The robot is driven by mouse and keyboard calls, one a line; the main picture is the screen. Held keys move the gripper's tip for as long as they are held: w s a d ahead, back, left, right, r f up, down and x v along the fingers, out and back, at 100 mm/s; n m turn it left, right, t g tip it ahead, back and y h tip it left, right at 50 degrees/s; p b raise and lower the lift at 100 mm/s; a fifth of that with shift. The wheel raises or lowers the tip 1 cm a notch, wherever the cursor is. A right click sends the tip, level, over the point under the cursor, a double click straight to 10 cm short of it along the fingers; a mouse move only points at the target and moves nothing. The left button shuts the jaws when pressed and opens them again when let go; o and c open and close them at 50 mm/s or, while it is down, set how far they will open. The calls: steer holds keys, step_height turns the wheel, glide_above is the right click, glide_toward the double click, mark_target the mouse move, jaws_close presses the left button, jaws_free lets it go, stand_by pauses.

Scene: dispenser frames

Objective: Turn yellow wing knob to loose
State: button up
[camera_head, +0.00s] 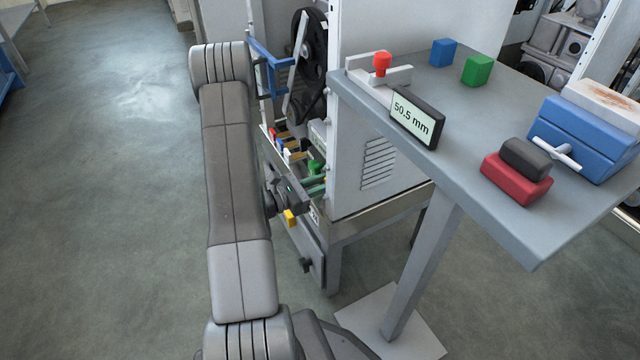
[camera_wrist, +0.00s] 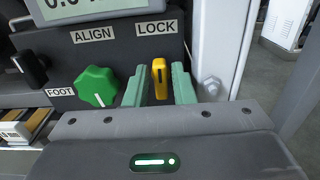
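The yellow wing knob (camera_wrist: 159,78) sits on a dark panel under the white LOCK label (camera_wrist: 157,27) in the wrist view. Its wing stands nearly upright, with a dark line down its face. My gripper (camera_wrist: 158,88) is open, with one green finger on each side of the knob. Narrow gaps seem to show on both sides; contact cannot be told for sure. No "loose" mark is visible.
Left of the knob are a green knob (camera_wrist: 97,86) under the ALIGN label, a FOOT label and a black knob (camera_wrist: 29,69). A pale post with a bolt (camera_wrist: 211,88) stands close on the right. A grey table (camera_head: 478,120) with blocks and a display overhangs to the right.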

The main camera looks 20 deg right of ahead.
jaws_close()
steer(key=shift+r+n, duration=0.1)
steer(key=shift+n, duration=0.2)
steer(key=n+p, duration=0.3)
steer(key=shift+w, duration=0.2)
steer(key=n+p, duration=0.2)
steer(key=n, duration=0.2)
steer(key=shift+w, duration=0.2)
steer(key=n+p, duration=0.1)
steer(key=n, duration=0.1)
steer(key=n+p, duration=0.2)
steer(key=n, duration=0.1)
steer(key=shift+w+f+n, duration=0.15)
steer(key=shift+f+n, duration=0.15)
steer(key=n+p, duration=0.1)
steer(key=n, duration=0.1)
steer(key=n+p, duration=0.1)
steer(key=n, duration=0.1)
steer(key=shift+f+n, duration=0.3)
steer(key=shift+f, duration=0.05)
steer(key=shift+n, duration=0.3)
